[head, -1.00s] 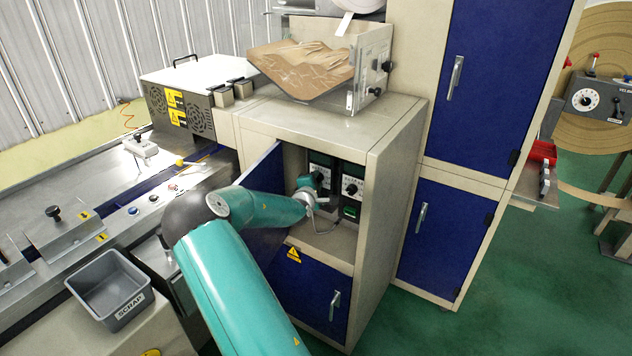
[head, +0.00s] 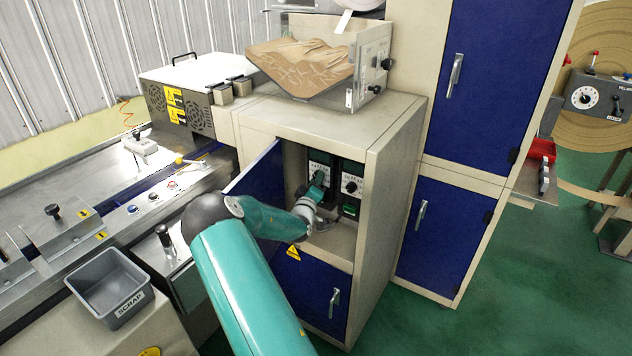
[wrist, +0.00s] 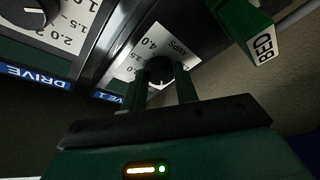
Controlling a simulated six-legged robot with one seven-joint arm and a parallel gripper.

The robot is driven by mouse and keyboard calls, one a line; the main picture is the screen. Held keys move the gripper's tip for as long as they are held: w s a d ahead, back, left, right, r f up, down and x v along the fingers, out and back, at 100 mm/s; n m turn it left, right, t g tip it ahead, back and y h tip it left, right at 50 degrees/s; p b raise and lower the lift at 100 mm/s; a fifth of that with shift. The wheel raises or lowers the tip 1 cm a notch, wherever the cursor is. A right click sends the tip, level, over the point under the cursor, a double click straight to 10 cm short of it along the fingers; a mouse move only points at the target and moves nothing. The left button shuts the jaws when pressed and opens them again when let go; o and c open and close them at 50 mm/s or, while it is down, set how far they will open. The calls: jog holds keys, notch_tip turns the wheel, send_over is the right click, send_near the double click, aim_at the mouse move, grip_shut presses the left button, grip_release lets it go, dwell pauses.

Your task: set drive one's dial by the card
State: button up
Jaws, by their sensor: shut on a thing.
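Drive one (head: 320,160) is the left of two dark units inside the open cabinet in the head view. A small white pointer mark shows at the knob's lower edge. In the head view my gripper (head: 317,183) is at drive one, and my wrist hides the unit's lower part. I cannot make out a card.
A second drive (head: 352,180) with its own dial (wrist: 32,10) stands beside drive one. The open blue door (head: 262,180) and the cabinet's side wall (head: 372,220) bound the opening.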

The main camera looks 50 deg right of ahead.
jog(key=m, duration=0.2)
jog(key=m+g+h, duration=0.1)
jog(key=m, duration=0.1)
jog(key=m+h, duration=0.1)
jog(key=m, duration=0.1)
jog(key=shift+w+f+m, duration=0.15)
jog(key=shift+f+m, duration=0.1)
jog(key=shift+m, duration=0.05)
jog(key=m+g, duration=0.1)
jog(key=m, duration=0.1)
jog(key=m+g+h, duration=0.1)
jog(key=m, duration=0.2)
jog(key=m+g, duration=0.1)
jog(key=m, duration=0.2)
jog(key=shift+w+g+h, duration=0.25)
jog(key=shift+g+h, duration=0.05)
jog(key=shift+m, duration=0.3)
jog(key=o, duration=1)
jog(key=shift+c, duration=0.2)
